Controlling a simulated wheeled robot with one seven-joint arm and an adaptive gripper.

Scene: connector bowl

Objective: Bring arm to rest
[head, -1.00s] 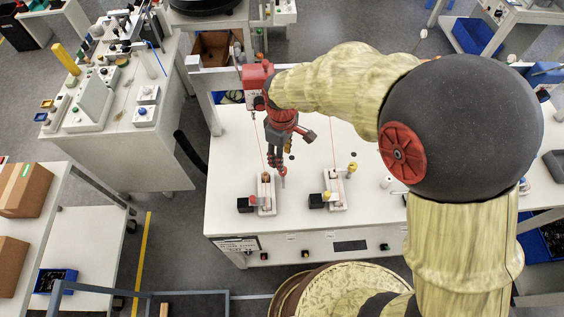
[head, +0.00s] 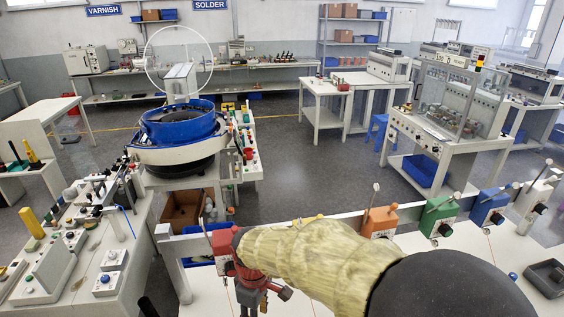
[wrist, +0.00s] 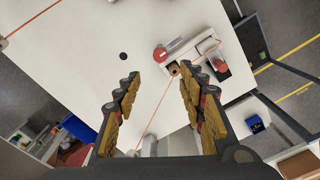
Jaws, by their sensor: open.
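My gripper (wrist: 160,82) is open in the wrist view, its two padded fingers apart with nothing between them. It hangs over the white worktable (wrist: 100,60). A small white fixture (wrist: 190,50) with a red part and a dark part stands on the table beyond the right finger; I see no contact.
A rail along the table's back carries orange (head: 380,221), green (head: 437,215) and blue (head: 488,207) boxes. A side bench (head: 60,265) with devices stands left, and a blue bowl feeder (head: 178,125) stands behind. Bare floor (head: 320,160) lies beyond the rail.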

